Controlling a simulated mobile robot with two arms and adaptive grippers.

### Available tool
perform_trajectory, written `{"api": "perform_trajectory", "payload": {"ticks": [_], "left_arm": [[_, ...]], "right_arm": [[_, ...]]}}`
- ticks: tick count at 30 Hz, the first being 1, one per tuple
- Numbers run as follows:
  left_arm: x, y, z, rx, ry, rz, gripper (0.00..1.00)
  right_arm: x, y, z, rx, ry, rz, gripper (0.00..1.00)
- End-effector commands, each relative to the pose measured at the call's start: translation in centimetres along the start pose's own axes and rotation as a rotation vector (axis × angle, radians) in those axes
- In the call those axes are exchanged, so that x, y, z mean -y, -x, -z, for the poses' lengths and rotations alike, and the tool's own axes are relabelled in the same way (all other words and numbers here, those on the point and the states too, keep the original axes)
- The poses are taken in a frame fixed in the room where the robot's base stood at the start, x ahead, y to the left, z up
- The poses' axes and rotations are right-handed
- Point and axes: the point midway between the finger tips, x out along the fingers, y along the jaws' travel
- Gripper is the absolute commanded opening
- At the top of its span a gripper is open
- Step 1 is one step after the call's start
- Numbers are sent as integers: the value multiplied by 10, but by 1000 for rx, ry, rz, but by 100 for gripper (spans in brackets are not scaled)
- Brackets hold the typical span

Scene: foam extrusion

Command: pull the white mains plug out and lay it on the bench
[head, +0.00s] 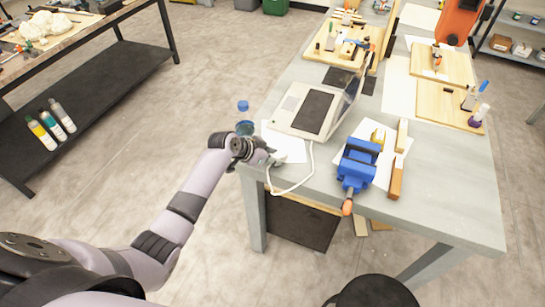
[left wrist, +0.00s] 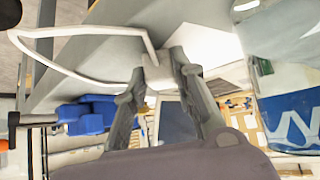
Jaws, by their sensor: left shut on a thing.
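My left gripper (head: 262,158) is at the left edge of the grey bench (head: 440,215), beside the laptop. In the left wrist view its two fingers (left wrist: 159,78) are closed on the white mains plug (left wrist: 158,76). A white cable (left wrist: 85,32) runs from the plug in a wide loop. In the head view the cable (head: 290,190) hangs past the bench edge and rises to the laptop (head: 305,108). The plug is hidden by the gripper in the head view. No socket can be made out, so I cannot tell whether the plug is seated. My right gripper is out of view.
A water bottle with a blue cap (head: 243,107) stands just behind my left gripper; it is close in the left wrist view (left wrist: 290,105). A blue vise (head: 358,165) and wooden blocks (head: 397,180) lie right of the cable. The bench's front right is clear.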

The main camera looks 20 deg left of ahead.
Motion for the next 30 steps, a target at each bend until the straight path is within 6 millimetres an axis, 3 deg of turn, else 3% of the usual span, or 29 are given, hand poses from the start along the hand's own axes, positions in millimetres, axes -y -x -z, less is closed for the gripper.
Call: {"api": "perform_trajectory", "payload": {"ticks": [11,21,26,30], "left_arm": [[0,0,0,0,0,1,48],[0,2,0,0,-1,1,48],[2,17,-1,0,-1,3,48],[2,43,-1,0,-3,4,48]], "right_arm": [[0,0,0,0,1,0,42],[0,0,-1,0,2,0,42],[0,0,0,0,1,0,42],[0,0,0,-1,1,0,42]]}}
